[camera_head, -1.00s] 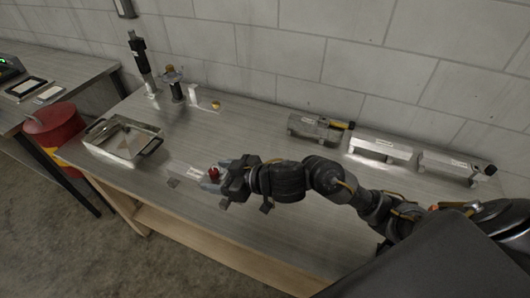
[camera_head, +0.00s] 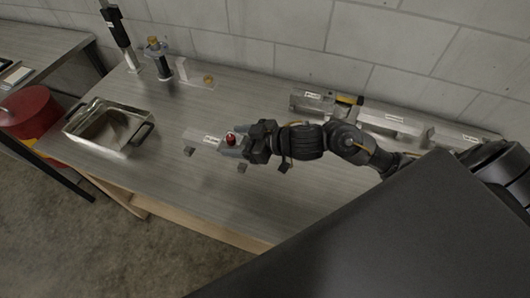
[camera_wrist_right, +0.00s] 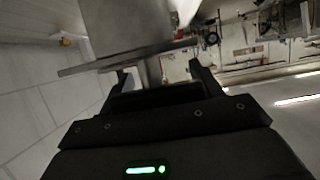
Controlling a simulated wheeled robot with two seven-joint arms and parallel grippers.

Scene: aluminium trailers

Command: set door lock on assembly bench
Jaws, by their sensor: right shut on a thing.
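The door lock, taken as the grey metal part with a red knob (camera_head: 230,141) and a white label, is at the middle of the bench in the head view. My right gripper (camera_head: 246,146) is shut on its right end. A darker patch on the bench below suggests it is held above the top. In the right wrist view a grey metal block with a flat plate (camera_wrist_right: 118,60) sits between the fingers (camera_wrist_right: 165,78). The assembly bench (camera_head: 165,183) has a grey top. My left gripper is not in view.
A metal tray with black handles (camera_head: 72,129) stands at the bench's left end. Behind it are a black upright tool (camera_head: 118,32), a dark cylinder (camera_head: 159,62) and a white bracket (camera_head: 183,68). Labelled metal units (camera_head: 395,122) line the back wall. The front-left bench top is clear.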

